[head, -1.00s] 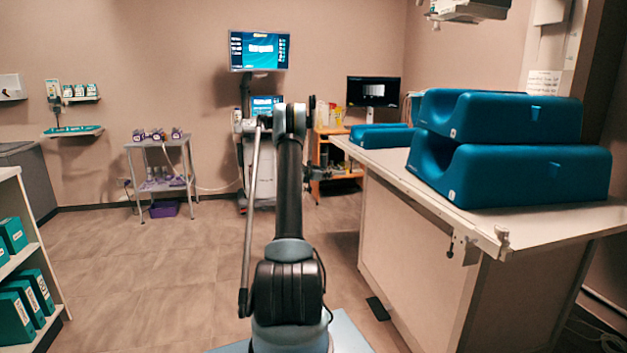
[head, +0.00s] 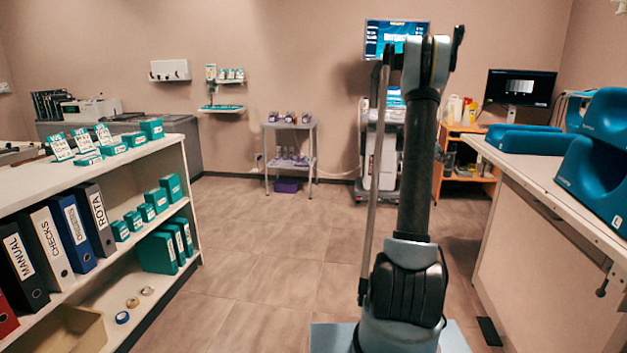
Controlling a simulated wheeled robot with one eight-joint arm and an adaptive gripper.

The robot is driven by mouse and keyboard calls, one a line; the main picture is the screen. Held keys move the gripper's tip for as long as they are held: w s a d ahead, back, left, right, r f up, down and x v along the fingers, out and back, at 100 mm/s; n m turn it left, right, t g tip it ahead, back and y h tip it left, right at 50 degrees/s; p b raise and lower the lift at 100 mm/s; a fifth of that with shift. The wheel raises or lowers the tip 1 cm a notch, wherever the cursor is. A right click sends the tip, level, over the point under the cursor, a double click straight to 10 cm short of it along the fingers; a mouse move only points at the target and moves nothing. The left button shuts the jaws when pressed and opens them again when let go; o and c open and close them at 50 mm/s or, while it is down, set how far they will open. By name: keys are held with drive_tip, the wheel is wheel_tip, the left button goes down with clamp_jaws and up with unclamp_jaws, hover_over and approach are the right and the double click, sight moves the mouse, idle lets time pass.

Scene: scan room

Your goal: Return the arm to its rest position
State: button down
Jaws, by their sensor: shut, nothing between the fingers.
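My arm (head: 420,160) stands upright right of the middle in the head view, folded at its raised elbow. A thin rod runs along its left side. My gripper (head: 446,158) shows only as a small dark shape at the right edge of the arm, in front of the orange cart. It is shut and holds nothing. Most of it is hidden behind the arm.
A white shelf (head: 160,160) with binders and teal boxes stands at the left. A scan table (head: 520,172) with blue cushions (head: 530,141) is at the right. A small grey cart (head: 290,127) stands by the back wall. The floor (head: 270,240) between is clear.

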drive_tip(key=s+a+r+n+y, duration=0.2)
drive_tip(key=s+a+n+y, duration=0.1)
drive_tip(key=s+a, duration=0.95)
drive_tip(key=s+a+r+n+y, duration=0.25)
drive_tip(key=s+a, duration=0.65)
drive_tip(key=s, duration=0.6)
drive_tip(key=s+a+f+n+y, duration=0.2)
drive_tip(key=s+a+f, duration=0.3)
drive_tip(key=s, duration=0.4)
drive_tip(key=s+a+f+n+g+y, duration=0.1)
drive_tip(key=s+a+f+n, duration=0.2)
drive_tip(key=s, duration=0.7)
drive_tip(key=s+a+f+n+g+y, duration=0.1)
drive_tip(key=s+a+f+n+y, duration=0.1)
drive_tip(key=s+a+f, duration=0.5)
drive_tip(key=s+a, duration=0.2)
drive_tip(key=s, duration=0.1)
drive_tip(key=shift+a+n+y, duration=0.25)
drive_tip(key=shift+n+y, duration=0.1)
drive_tip(key=shift+s, duration=0.15)
